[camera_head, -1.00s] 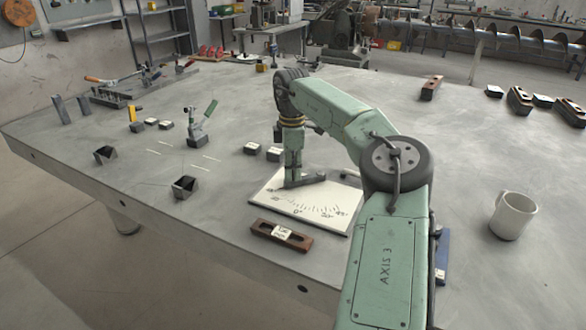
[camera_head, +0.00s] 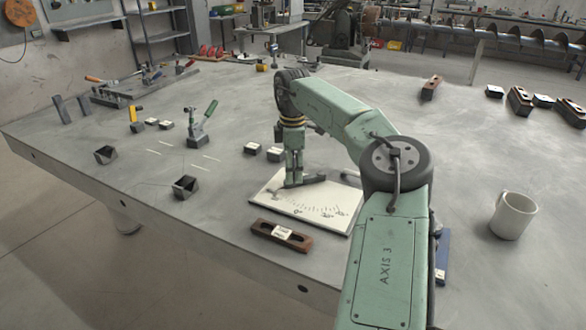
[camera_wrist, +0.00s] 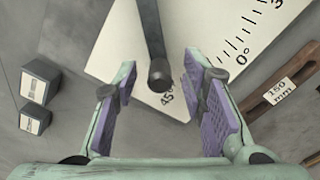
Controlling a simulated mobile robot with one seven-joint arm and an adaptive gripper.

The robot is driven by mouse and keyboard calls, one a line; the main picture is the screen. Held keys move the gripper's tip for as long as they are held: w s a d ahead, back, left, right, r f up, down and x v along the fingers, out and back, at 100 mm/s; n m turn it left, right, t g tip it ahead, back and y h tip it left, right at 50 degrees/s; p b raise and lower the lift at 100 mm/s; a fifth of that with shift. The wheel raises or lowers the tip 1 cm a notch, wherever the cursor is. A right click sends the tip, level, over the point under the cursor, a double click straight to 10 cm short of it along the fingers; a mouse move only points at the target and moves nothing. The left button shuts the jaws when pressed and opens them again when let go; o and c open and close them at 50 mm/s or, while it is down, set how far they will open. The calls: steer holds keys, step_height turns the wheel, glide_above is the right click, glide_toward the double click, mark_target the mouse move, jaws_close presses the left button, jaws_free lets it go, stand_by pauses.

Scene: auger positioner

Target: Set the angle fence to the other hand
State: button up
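The angle fence is a dark grey bar (camera_head: 314,180) lying over a white protractor plate (camera_head: 262,200) with angle marks. In the wrist view the fence (camera_wrist: 150,30) runs from the top edge down to a round dark end beside the 45° mark. The plate's printed scale (camera_wrist: 240,45) shows to its right, with 0° readable. My gripper (camera_head: 293,184) points down over the plate's left part. In the wrist view my gripper (camera_wrist: 160,78) is open, with one purple-padded finger on each side of the fence's round end and gaps on both sides.
A brown block labelled 150 mm (camera_head: 281,235) lies in front of the plate; it also shows in the wrist view (camera_wrist: 279,90). Two small dark blocks (camera_head: 252,148) sit behind the plate. A white mug (camera_head: 513,216) stands at right. An open-topped dark holder (camera_head: 185,187) stands left.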

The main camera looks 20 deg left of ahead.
step_height(320, 180, up, 12)
stand_by(0.5)
stand_by(0.3)
